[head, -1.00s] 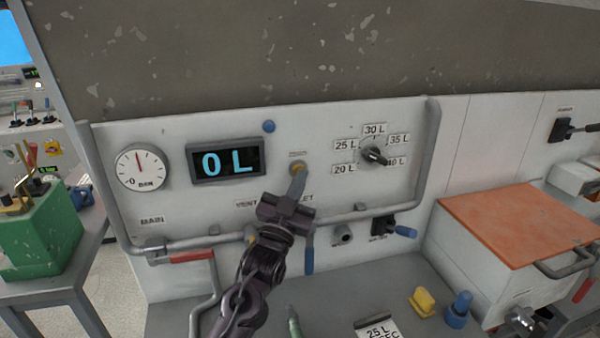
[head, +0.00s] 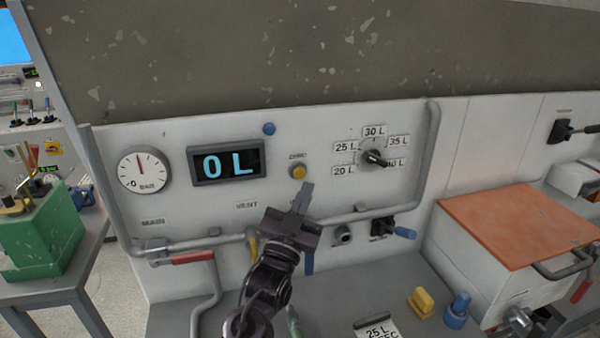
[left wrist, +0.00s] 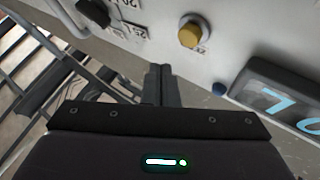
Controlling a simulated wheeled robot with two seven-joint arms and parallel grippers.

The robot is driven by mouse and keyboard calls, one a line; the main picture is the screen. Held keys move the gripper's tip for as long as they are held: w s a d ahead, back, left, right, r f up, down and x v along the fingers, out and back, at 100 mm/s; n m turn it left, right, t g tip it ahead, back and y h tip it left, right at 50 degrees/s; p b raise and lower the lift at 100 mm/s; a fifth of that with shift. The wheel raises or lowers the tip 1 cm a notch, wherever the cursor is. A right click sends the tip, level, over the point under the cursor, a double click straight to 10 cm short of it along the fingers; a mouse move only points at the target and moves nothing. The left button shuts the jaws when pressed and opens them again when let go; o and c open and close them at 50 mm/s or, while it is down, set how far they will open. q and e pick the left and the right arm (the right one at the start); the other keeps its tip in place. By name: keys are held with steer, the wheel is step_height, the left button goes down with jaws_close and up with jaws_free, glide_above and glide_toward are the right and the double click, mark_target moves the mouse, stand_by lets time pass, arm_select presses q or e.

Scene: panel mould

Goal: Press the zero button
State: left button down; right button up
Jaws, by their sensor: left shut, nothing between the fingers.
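The zero button (head: 299,172) is a round yellow button on the white panel (head: 225,140), under a small label in the head view. It also shows in the left wrist view (left wrist: 193,33), beyond the fingertips. My left gripper (head: 307,186) is shut and empty. Its fingertips are just below and slightly right of the button in the head view, with the button uncovered. In the left wrist view the shut fingers (left wrist: 161,70) point toward the panel and look apart from the button. The display (head: 226,163) reads 0 L. My right gripper is not in view.
A pressure gauge (head: 144,169) and a rotary selector knob (head: 375,158) with litre labels are on the panel. A grey pipe (head: 350,215) runs along its lower edge, with a red-handled valve (head: 188,258). An orange-topped box (head: 515,225) stands at right.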

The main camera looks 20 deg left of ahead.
arm_select(q)
steer(key=shift+s+d, duration=0.65)
steer(key=shift+s, duration=0.3)
